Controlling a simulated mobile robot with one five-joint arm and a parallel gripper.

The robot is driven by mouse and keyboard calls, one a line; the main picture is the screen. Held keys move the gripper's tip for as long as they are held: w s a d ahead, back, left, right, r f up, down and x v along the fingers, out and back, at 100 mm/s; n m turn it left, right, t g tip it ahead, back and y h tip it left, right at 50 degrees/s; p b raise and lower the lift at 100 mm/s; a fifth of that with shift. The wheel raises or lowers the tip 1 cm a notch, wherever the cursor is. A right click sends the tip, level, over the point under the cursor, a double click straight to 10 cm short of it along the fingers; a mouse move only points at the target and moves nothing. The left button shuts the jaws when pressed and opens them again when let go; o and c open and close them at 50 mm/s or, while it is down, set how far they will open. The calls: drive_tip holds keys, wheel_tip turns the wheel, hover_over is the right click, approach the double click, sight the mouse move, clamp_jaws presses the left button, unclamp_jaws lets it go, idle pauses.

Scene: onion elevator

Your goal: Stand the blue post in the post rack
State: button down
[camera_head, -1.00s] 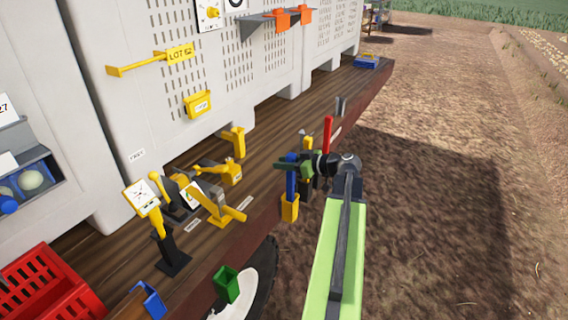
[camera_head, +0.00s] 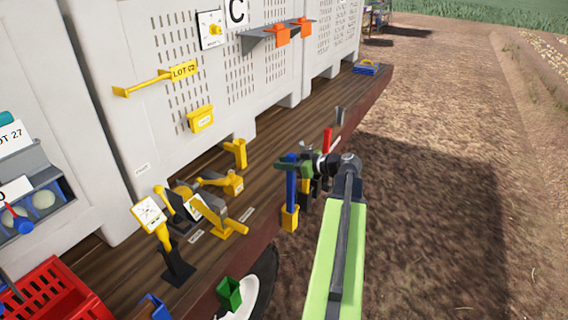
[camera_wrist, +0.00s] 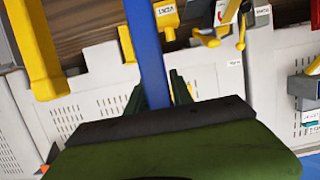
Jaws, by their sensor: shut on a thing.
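The blue post (camera_head: 291,188) hangs roughly upright in the head view, its upper part between the green jaws of my gripper (camera_head: 297,164). My gripper is shut on it. In the wrist view the blue post (camera_wrist: 148,50) runs from the jaws out past the top edge. Its lower end lines up with a yellow socket (camera_head: 290,219) on the platform's edge; I cannot tell whether it is inside or only behind it. Green (camera_head: 229,292) and blue (camera_head: 155,306) sockets sit further along the same edge, apparently parts of the post rack. The blue socket looks empty.
A red post (camera_head: 327,140) stands just beyond my gripper. Yellow-handled levers (camera_head: 215,220) and a white-faced panel (camera_head: 149,213) crowd the wooden deck. A red crate (camera_head: 48,293) is at lower left. Bare soil (camera_head: 440,190) lies open to the right.

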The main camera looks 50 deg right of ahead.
wheel_tip(320, 180, up, 8)
drive_tip(key=p, duration=0.7)
drive_tip(key=shift+f, duration=0.25)
idle(0.3)
